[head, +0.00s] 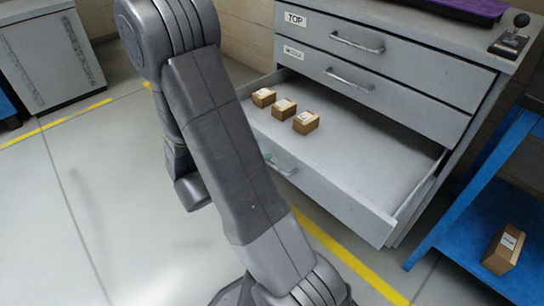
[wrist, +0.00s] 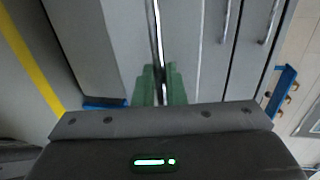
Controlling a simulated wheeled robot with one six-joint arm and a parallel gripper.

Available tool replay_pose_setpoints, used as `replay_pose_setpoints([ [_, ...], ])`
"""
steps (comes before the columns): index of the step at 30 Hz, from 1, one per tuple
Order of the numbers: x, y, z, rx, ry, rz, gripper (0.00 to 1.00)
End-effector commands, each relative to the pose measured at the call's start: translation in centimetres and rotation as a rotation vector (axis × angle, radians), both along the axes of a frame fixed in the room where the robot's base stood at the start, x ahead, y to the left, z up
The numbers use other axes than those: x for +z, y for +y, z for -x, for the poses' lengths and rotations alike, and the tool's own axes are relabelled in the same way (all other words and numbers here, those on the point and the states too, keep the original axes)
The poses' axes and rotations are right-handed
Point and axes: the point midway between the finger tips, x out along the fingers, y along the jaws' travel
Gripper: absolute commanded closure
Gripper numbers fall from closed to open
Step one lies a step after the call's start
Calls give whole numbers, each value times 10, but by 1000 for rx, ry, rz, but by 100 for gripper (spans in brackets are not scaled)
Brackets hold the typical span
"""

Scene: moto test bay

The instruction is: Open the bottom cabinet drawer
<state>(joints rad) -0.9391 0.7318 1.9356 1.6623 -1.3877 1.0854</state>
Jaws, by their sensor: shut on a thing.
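The grey cabinet's bottom drawer (head: 335,203) stands pulled well out in the head view, with its inside showing. Three small brown boxes lie in its back left part: a left one (head: 263,97), a middle one (head: 284,107) and a right one (head: 306,122). The drawer's metal handle (head: 284,170) is partly hidden behind my arm. In the wrist view the handle (wrist: 157,35) runs between the green fingers of my gripper (wrist: 161,88), which is shut on it. In the head view only a bit of green fingertip shows beside my arm.
The top drawer (head: 300,20) and middle drawer (head: 310,60) are shut. A blue shelf unit (head: 480,215) with a brown box (head: 503,250) stands close to the right of the cabinet. A grey cabinet (head: 50,60) stands at far left. The floor at left is clear.

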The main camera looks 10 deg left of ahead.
Motion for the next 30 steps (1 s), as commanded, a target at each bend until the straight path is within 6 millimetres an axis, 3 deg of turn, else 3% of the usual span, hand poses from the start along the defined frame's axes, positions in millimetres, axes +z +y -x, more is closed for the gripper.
replay_pose_setpoints([
  [14,-1,3,5,-1,2,-1,100],
  [15,-1,3,5,-1,1,0,85],
  [18,0,3,5,-1,1,0,68],
  [30,2,8,10,2,1,-1,68],
])
